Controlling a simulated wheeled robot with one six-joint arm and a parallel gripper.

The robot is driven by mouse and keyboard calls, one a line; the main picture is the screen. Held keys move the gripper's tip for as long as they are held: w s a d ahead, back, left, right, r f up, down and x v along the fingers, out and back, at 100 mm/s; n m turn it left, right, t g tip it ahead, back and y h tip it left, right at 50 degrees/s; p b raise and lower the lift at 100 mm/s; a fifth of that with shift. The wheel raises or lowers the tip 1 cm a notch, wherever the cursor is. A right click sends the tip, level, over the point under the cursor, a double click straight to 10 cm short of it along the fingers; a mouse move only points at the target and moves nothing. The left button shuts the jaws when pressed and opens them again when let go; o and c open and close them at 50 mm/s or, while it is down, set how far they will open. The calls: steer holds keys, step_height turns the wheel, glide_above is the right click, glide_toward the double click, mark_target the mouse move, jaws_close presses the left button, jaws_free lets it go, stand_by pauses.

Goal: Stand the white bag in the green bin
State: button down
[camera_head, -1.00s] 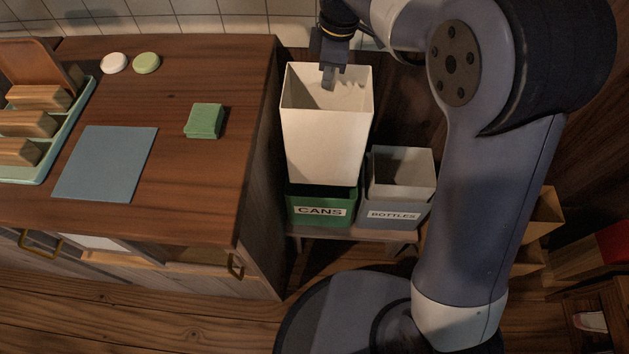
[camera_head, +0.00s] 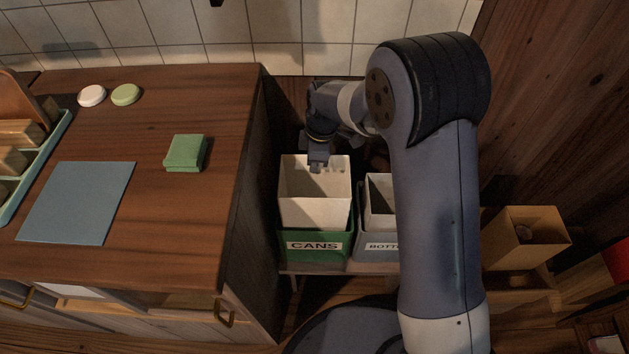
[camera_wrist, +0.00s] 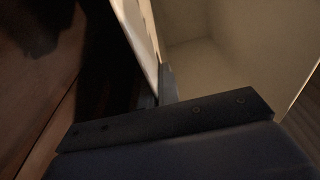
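The white bag (camera_head: 314,207) stands upright and open-topped, its lower part hidden behind the front wall of the green bin (camera_head: 318,257) labelled CANS. Its upper part sticks up above the bin's rim. I cannot see whether its base touches the bin floor. My gripper (camera_head: 317,165) is at the bag's far rim, pointing down, and looks shut on that wall. In the wrist view the bag's pale inside (camera_wrist: 205,60) is on the right, and its wall runs down to my gripper (camera_wrist: 160,95), where the fingertips are dark and partly hidden.
A grey bin (camera_head: 377,246) labelled BOTTLES, with a white liner (camera_head: 380,205), stands close on the right. The wooden counter (camera_head: 215,220) rises close on the left, with a green cloth (camera_head: 186,152) on it. A cardboard box (camera_head: 520,245) is farther right.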

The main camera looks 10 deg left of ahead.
mark_target(314, 179)
steer(key=shift+f+b, duration=0.6)
steer(key=shift+f, duration=2.8)
steer(key=shift+f, duration=0.2)
steer(key=c, duration=1.7)
jaws_free()
steer(key=r+p, duration=0.1)
steer(key=r, duration=0.3)
steer(key=d+r, duration=0.1)
steer(key=r, duration=0.3)
steer(key=r+p, duration=0.1)
steer(key=r, duration=0.3)
steer(key=shift+w+d+r+p, duration=0.15)
steer(key=shift+w+d+p, duration=0.05)
steer(key=shift+d+p, duration=0.1)
steer(key=shift+a, duration=0.1)
